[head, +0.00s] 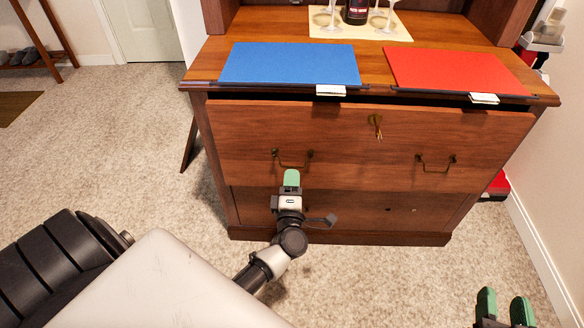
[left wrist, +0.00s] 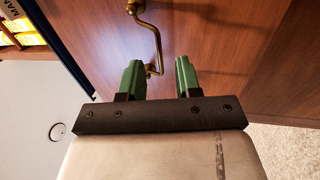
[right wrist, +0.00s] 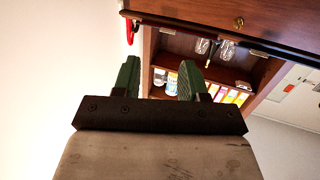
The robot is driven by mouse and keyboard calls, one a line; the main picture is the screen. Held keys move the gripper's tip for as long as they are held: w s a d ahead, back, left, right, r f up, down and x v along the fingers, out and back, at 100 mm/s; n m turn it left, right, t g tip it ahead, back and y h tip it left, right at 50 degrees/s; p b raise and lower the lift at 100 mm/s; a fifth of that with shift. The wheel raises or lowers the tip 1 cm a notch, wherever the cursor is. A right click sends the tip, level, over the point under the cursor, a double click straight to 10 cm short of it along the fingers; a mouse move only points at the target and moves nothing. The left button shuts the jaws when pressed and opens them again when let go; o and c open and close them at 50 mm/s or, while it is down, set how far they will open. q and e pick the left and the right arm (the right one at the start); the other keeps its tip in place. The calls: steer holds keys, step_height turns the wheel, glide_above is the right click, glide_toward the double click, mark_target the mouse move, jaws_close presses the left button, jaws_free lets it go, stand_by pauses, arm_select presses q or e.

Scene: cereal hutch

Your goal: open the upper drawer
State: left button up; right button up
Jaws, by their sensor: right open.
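The upper drawer (head: 350,140) is a wide wooden front below the hutch's top, with a keyhole and hanging keys (head: 375,124). It has a left brass handle (head: 292,160) and a right brass handle (head: 435,163). My left gripper (head: 291,178) is just below the left handle. In the left wrist view the handle (left wrist: 154,38) runs down toward the gap between the open green fingers (left wrist: 160,75), nearer the left finger; contact is unclear. My right gripper (head: 505,300) is open and empty at lower right, away from the drawer.
A blue mat (head: 290,63) and a red mat (head: 455,70) lie on the hutch top, each with a white tag at its front edge. A bottle (head: 355,10) and glasses stand behind. The lower drawer (head: 350,210) is below. Carpet (head: 110,140) in front is open.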

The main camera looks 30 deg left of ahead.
mark_target(293, 167)
arm_select(q)
steer(key=shift+x, duration=2.2)
arm_select(e)
steer(key=shift+w+a+r+t+y, duration=0.1)
steer(key=shift+a+r+t+y, duration=0.1)
steer(key=shift+r+t, duration=0.25)
steer(key=shift+w+a+r+t+y, duration=0.1)
steer(key=shift+r+t+y, duration=0.1)
steer(key=shift+r+t, duration=0.25)
arm_select(q)
steer(key=shift+c, duration=0.3)
arm_select(e)
steer(key=shift+r, duration=0.1)
